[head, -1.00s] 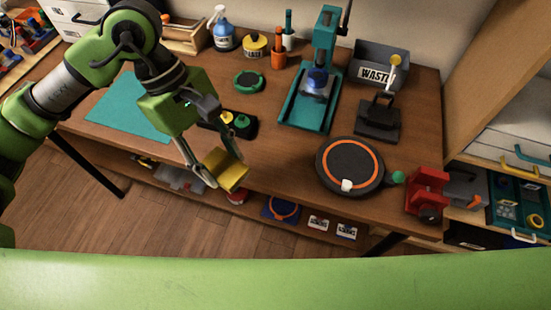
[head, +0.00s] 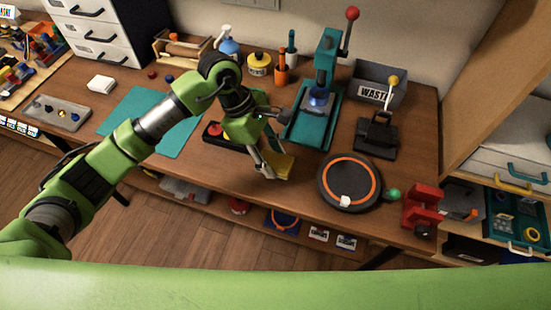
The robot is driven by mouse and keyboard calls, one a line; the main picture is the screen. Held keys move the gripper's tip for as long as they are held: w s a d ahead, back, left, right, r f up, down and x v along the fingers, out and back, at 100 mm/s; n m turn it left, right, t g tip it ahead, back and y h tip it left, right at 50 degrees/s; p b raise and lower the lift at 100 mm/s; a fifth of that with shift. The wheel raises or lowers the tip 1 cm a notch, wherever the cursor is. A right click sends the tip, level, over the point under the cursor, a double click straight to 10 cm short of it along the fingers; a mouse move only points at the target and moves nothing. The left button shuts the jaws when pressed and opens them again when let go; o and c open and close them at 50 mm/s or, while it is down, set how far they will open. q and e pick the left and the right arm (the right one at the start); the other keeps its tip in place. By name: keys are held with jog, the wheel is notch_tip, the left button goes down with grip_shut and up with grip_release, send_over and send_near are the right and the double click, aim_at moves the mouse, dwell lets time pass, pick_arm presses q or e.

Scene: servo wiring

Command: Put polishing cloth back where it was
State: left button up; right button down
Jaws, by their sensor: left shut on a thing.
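My left gripper (head: 268,172) is shut on a folded yellow cloth (head: 281,165), which I take to be the polishing cloth. It is held near the front edge of the wooden workbench (head: 300,190), left of the round black turntable with an orange ring (head: 349,183). I cannot tell whether the cloth touches the bench top. My right gripper is not in view.
A teal press (head: 318,110) stands behind the gripper. A black block with coloured buttons (head: 215,132) lies partly behind my arm. A teal mat (head: 135,112) is at left. A waste bin (head: 372,92), a black stand (head: 376,138) and a red vise (head: 421,205) are at right.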

aim_at(275, 165)
pick_arm(q)
jog(key=shift+w+d+f, duration=0.25)
jog(key=shift+w+f, duration=0.1)
jog(key=shift+f, duration=0.15)
notch_tip(275, 165, down, 3)
jog(key=shift+w+d+r+p, duration=0.1)
jog(key=shift+d+p, duration=0.05)
jog(key=shift+p, duration=0.95)
jog(key=shift+f, duration=0.35)
jog(key=shift+f, duration=0.1)
jog(key=shift+f+b, duration=0.1)
jog(key=shift+b, duration=0.2)
jog(key=o, duration=1.1)
